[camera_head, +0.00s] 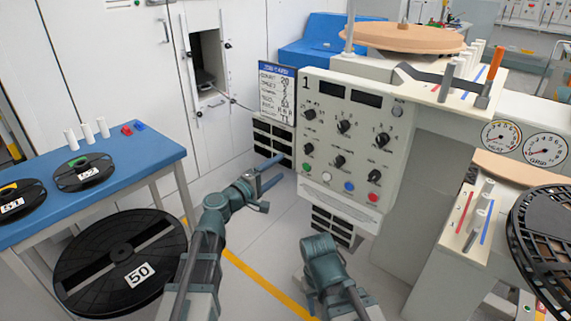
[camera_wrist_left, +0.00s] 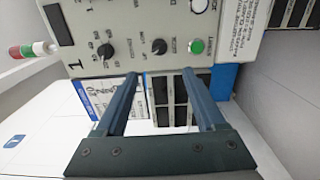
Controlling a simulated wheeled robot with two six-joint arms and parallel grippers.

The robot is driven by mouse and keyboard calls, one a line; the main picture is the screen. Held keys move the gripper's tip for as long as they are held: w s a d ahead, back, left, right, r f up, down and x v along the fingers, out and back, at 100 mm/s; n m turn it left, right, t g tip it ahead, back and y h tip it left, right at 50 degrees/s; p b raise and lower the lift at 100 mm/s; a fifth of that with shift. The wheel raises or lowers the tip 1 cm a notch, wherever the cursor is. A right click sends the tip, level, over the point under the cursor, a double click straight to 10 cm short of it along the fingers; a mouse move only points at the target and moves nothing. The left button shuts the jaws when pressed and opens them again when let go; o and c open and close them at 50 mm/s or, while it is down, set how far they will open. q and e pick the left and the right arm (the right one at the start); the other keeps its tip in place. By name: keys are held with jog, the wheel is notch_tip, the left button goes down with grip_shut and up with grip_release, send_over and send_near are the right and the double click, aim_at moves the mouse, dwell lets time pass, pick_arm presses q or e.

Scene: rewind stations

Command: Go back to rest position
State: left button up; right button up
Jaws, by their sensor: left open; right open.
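My left gripper (camera_head: 271,181) is open and empty in the head view. It is in mid-air in front of the white control panel marked 1 (camera_head: 320,97), to its lower left. In the left wrist view my left gripper (camera_wrist_left: 160,73) shows two fingers spread apart with nothing between them. The panel (camera_wrist_left: 120,28) with its knobs lies beyond the fingertips. Of my right arm, only thick links show at the bottom centre of the head view. Its fingers cannot be seen.
A blue table (camera_head: 150,159) with film reels stands at left, a large black reel marked 50 (camera_head: 92,254) below it. The console with a round wooden platter (camera_head: 410,37) and another black reel (camera_head: 540,235) is at right. Grey floor (camera_head: 262,243) lies between.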

pick_arm(q)
jog(key=shift+s+a, duration=0.25)
jog(key=shift+s, duration=0.1)
jog(key=s+d+f+m+g+y, duration=0.2)
jog(key=s+d+f+m+g, duration=0.1)
jog(key=s+f+m+g, duration=0.8)
jog(key=s+a+f+g+y, duration=0.3)
jog(key=s+a+f+y, duration=0.6)
jog(key=s+a+f, duration=0.25)
jog(key=s+d+m, duration=0.4)
jog(key=s+d, duration=0.1)
jog(key=d, duration=0.6)
notch_tip(320, 180, up, 28)
jog(key=p, duration=2.7)
jog(key=shift+s+g+y, duration=0.3)
jog(key=shift+g+y, duration=0.1)
